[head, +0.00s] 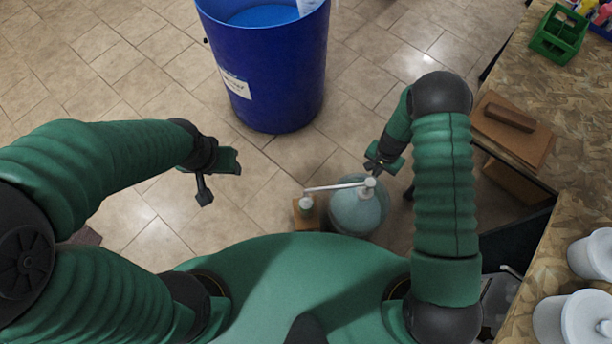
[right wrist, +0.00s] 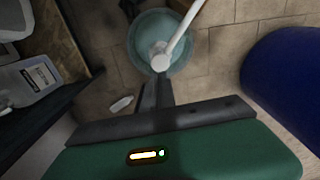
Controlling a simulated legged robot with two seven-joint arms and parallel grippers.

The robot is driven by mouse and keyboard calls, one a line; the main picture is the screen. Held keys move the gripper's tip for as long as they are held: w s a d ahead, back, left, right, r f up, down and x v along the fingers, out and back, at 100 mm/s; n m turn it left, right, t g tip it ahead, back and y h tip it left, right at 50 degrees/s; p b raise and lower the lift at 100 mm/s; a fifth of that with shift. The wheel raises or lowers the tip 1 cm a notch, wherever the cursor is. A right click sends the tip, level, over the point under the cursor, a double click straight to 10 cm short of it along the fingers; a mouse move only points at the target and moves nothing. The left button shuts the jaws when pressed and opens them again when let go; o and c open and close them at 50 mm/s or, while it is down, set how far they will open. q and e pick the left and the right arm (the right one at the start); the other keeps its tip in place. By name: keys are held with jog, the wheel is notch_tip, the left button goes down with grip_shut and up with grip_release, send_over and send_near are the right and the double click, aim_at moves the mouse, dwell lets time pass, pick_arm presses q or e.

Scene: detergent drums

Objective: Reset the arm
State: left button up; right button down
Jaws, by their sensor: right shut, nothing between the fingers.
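My right arm bends down from the right in the head view, and its gripper (head: 376,165) is shut and empty. It hangs just above and beside a pale blue-green round container (head: 358,212) with a white pump top and a long spout. The right wrist view shows this container (right wrist: 150,52) beyond my fingers, with a visible gap in the head view. My left arm comes in from the left, and its gripper (head: 222,178) hangs over bare floor; its finger gap is not clear.
A large blue drum (head: 272,75) with blue contents stands ahead on the tiled floor. A wooden counter (head: 560,110) on the right bears a green crate (head: 558,36), a brown block (head: 509,117) and white tubs (head: 590,255). A small brown-based item (head: 306,214) stands under the spout.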

notch_tip(320, 180, up, 10)
jog(key=a+n, duration=0.1)
jog(key=n, duration=0.1)
jog(key=s+a+r+n+t, duration=0.1)
jog(key=s+r+n, duration=0.1)
jog(key=s+r, duration=0.3)
jog(key=s+r+n+t, duration=0.1)
jog(key=s+r+n, duration=0.2)
jog(key=r, duration=0.9)
jog(key=s, duration=0.3)
jog(key=shift+s+a+r+t, duration=0.3)
jog(key=shift+a+r, duration=0.05)
jog(key=shift+a, duration=0.05)
jog(key=shift+s, duration=0.1)
